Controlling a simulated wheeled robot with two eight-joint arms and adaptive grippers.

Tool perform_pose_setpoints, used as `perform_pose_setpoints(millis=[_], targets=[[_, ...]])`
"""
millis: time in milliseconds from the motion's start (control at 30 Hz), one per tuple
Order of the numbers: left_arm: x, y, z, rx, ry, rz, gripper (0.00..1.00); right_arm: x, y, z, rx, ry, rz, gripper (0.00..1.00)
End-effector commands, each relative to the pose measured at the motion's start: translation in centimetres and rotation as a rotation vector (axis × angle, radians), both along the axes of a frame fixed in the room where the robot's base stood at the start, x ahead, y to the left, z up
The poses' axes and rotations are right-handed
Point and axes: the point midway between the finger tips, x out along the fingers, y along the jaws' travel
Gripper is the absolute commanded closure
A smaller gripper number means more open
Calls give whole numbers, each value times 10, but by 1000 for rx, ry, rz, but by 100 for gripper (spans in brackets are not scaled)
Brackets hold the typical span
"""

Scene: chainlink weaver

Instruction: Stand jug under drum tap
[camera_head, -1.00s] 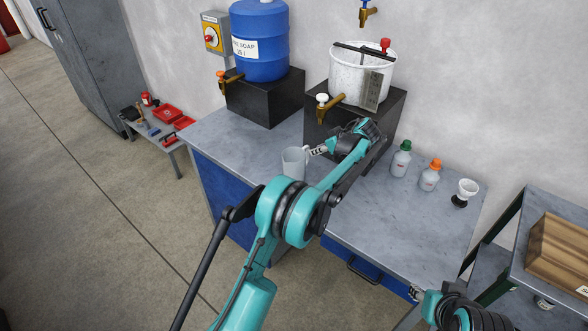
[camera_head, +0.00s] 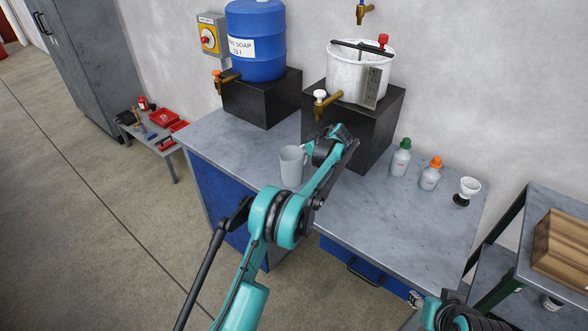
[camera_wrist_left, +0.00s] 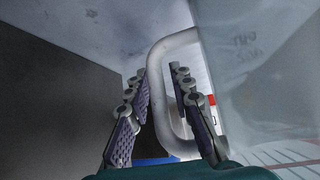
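The pale translucent jug (camera_head: 291,167) stands upright on the grey workbench, in front of the black stands. In the left wrist view its wall (camera_wrist_left: 255,75) fills the right side and its handle (camera_wrist_left: 157,85) is in the middle. My left gripper (camera_head: 308,147) is at the jug's handle. In the left wrist view its two fingers (camera_wrist_left: 159,72) are apart, with the handle bar between them and one finger inside the loop. The blue drum (camera_head: 257,42) sits on a black stand, its brass tap (camera_head: 226,80) with an orange knob pointing left. My right gripper (camera_head: 416,298) shows only partly at the lower right.
A white tub (camera_head: 352,75) with a white-knobbed tap (camera_head: 325,103) stands on another black stand (camera_head: 375,125), close behind my left gripper. The workbench (camera_head: 215,140) is clear below the drum tap.

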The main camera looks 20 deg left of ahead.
Motion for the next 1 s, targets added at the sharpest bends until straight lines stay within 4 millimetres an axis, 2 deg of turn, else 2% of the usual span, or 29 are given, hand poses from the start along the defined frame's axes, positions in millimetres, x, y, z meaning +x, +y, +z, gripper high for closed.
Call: perform_pose_setpoints(millis=[33, 67, 100, 633, 767, 933, 967, 1000], targets=[[0, 0, 0, 0, 0, 0, 89, 0, 0, 0, 0, 0, 0, 60], [0, 0, 0, 0, 0, 0, 96, 0, 0, 0, 0, 0, 0, 60], [0, 0, 0, 0, 0, 0, 100, 0, 0, 0, 0, 0, 0, 60], [0, 0, 4, 0, 1, 1, 100, 0, 0, 2, 0, 0, 0, 60], [0, 0, 14, 0, 1, 1, 100, 0, 0, 8, 0, 0, 0, 60], [0, 0, 38, 0, 0, 0, 100, 0, 0, 19, 0, 0, 0, 60], [-1, -1, 42, 0, 0, 0, 100, 0, 0, 21, 0, 0, 0, 60], [-5, -10, 38, 0, 1, -4, 100, 0, 0, 21, 0, 0, 0, 60]])
